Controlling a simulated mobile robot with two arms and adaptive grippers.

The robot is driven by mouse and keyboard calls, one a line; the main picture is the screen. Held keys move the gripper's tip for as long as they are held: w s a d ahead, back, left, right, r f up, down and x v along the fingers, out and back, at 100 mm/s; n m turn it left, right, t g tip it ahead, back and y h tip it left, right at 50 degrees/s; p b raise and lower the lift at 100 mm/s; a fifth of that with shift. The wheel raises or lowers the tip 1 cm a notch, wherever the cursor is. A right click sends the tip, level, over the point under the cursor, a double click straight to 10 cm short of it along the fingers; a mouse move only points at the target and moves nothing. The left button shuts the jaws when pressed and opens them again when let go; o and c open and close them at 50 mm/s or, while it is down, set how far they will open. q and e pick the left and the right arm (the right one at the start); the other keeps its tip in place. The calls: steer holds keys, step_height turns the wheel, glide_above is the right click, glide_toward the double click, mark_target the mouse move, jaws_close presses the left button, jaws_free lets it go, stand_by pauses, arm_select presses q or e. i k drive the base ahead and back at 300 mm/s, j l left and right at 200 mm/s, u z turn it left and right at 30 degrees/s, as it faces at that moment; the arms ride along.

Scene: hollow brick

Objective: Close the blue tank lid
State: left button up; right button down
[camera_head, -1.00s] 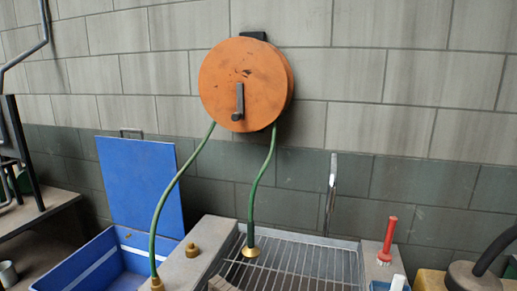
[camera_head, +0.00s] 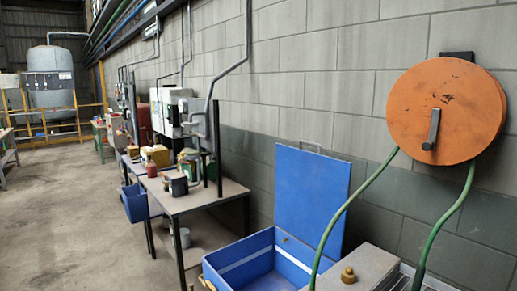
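The blue tank (camera_head: 235,256) stands low in the middle of the head view, against the block wall. Its flat blue lid (camera_head: 311,195) is open and stands upright at the tank's back, with a small handle (camera_head: 311,146) on its top edge. The tank's inside shows and a pale band runs along its inner wall. The tank's lower part is cut off by the picture's bottom edge. Neither of my grippers is in view.
An orange hose reel (camera_head: 447,110) hangs on the wall at right. Its green hoses (camera_head: 352,205) run down past the tank's right side to a counter (camera_head: 365,268) with a brass fitting (camera_head: 348,275). A cluttered table (camera_head: 205,196) stands left of the tank. Open floor (camera_head: 75,215) lies at far left.

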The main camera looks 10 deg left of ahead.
mark_target(311, 187)
steer(key=i+j+u, duration=0.1)
steer(key=i+j, duration=0.35)
steer(key=j, duration=0.15)
steer(key=i+j+u, duration=0.1)
steer(key=i+j, duration=0.35)
steer(key=j, duration=0.1)
